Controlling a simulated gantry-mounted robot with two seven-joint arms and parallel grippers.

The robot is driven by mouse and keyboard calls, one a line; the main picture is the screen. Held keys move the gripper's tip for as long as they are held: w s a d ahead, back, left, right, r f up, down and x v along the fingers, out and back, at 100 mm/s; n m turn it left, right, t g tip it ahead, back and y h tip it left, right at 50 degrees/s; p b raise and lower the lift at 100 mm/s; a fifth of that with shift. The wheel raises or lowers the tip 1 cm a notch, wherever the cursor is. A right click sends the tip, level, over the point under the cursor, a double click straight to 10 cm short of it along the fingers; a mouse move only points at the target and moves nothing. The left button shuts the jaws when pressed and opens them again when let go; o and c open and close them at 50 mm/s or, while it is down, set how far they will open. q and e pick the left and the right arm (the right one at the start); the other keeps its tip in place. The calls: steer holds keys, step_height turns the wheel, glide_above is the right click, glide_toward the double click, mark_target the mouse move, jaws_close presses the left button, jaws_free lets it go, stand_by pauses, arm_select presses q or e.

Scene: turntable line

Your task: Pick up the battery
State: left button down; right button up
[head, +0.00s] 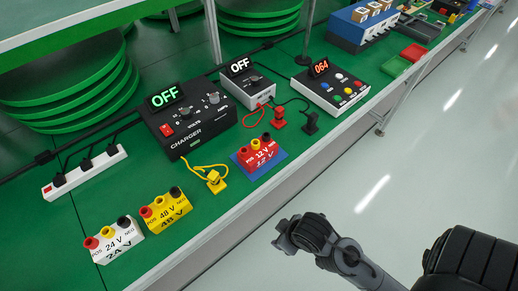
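Three block-shaped batteries stand on the green bench in the head view. The white 24 V battery (115,243) is at the front left, and the yellow 48 V battery (167,211) is beside it on the right. The red 12 V battery (256,157) sits on a blue mat (267,170) further along. Each has coloured terminal posts on top. My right gripper (279,233) is over the floor beyond the bench's front edge, apart from every battery. It is small and dark, and its finger gap is unclear. My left gripper is out of view.
A black charger (188,122) reading OFF stands behind the batteries, with a yellow-cabled plug (215,181) before it. A second OFF unit (247,88), red and black clamps, a 064 button box (331,89) and a power strip (85,172) surround them. Floor is clear.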

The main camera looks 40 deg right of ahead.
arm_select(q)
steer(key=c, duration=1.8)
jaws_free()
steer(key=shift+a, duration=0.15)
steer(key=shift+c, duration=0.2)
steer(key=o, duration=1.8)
